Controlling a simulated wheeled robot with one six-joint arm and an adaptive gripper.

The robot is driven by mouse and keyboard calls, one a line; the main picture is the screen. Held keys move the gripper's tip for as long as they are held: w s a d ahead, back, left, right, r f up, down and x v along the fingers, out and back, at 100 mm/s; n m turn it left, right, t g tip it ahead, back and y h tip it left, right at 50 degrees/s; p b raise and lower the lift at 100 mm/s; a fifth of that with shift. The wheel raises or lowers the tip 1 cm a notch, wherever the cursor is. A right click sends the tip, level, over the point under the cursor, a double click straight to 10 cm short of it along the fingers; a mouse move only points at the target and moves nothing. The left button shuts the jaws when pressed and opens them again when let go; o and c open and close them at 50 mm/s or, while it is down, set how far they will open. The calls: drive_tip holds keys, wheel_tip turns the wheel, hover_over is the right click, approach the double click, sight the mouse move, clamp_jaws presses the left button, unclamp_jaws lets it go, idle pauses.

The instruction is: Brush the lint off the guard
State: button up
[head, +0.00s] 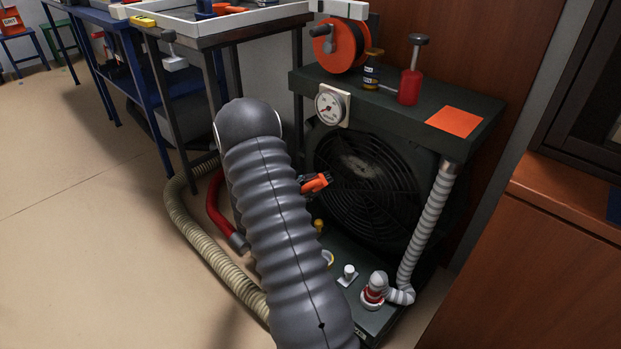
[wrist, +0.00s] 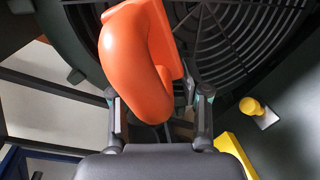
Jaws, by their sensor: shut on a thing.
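The guard (head: 375,205) is a round black grille of rings on the dark machine, and it fills the top of the wrist view (wrist: 235,45). A pale greyish patch (head: 360,166), perhaps lint, shows near its middle in the head view. My gripper (wrist: 158,98) is shut on an orange-handled tool (wrist: 138,55), likely the brush, in front of the guard. The tool's orange part also shows beside my arm in the head view (head: 316,183). Its bristles are hidden, so I cannot tell whether it touches the guard. My arm hides most of the gripper in the head view.
The machine's top shelf (head: 390,97) holds an orange reel (head: 338,46), a red bottle (head: 409,86) and an orange pad (head: 455,121). A gauge (head: 331,105) juts above the guard. A ribbed hose (head: 428,225) runs down its right. A workbench and hoses crowd the left.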

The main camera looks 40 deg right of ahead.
sight(343, 165)
drive_tip(key=shift+w+d+r+n+t+h+p, duration=0.25)
drive_tip(key=shift+w+d+r+t, duration=0.15)
drive_tip(key=shift+d, duration=0.9)
drive_tip(key=shift+w+d+r+n+t+h+p, duration=0.15)
drive_tip(key=shift+w+d+t, duration=0.3)
drive_tip(key=shift+d, duration=0.8)
drive_tip(key=shift+w+d+r+n+t+h+p, duration=0.25)
drive_tip(key=shift+w+d, duration=0.25)
drive_tip(key=shift+d, duration=0.8)
drive_tip(key=shift+d+b, duration=0.65)
drive_tip(key=shift+d, duration=0.4)
drive_tip(key=shift+s+b, duration=0.85)
drive_tip(key=shift+s, duration=0.85)
drive_tip(key=shift+s, duration=0.15)
